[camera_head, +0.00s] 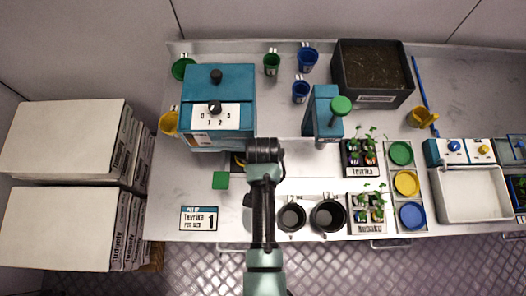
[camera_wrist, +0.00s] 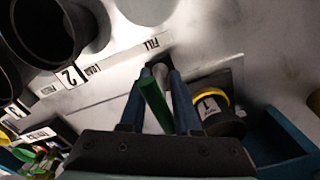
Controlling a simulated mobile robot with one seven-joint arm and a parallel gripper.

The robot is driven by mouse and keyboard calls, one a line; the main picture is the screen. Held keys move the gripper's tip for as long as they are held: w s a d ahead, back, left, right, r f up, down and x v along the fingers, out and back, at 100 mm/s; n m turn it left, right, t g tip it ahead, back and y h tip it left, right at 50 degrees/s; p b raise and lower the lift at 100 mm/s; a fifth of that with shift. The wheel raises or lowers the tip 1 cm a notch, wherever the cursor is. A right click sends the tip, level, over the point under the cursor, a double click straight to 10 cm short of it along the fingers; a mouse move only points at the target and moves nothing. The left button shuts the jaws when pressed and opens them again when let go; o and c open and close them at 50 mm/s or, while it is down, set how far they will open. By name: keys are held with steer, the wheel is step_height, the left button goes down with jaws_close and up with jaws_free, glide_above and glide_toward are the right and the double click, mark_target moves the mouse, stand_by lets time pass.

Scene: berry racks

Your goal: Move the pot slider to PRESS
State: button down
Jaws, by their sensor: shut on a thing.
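My gripper (camera_wrist: 158,72) is shut on a green bar-like handle (camera_wrist: 154,102), which stands between its two blue fingers in the wrist view; I take it for the pot slider's handle. A pale strip beside it carries the labels FILL (camera_wrist: 156,42), LOAD (camera_wrist: 92,70) and PRESS (camera_wrist: 47,90). The fingertips are close to FILL, away from PRESS. A black pot with a yellow rim (camera_wrist: 214,108) is right of the fingers. In the head view my gripper (camera_head: 264,158) is at the front right of the blue machine (camera_head: 233,85) and hides the handle.
Two dark pots (camera_head: 328,216) stand right of my arm. A blue stand with a green knob (camera_head: 324,112) is to the right.

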steer(key=shift+d, duration=0.15)
steer(key=d, duration=1.9)
steer(key=shift+d+b, duration=0.2)
steer(key=shift+b, duration=0.1)
steer(key=shift+d+r, duration=0.1)
steer(key=shift+d, duration=0.3)
steer(key=c, duration=0.8)
jaws_free()
steer(key=shift+d, duration=0.1)
steer(key=shift+c, duration=0.2)
step_height(320, 180, up, 13)
steer(key=b, duration=0.1)
steer(key=shift+b, duration=0.3)
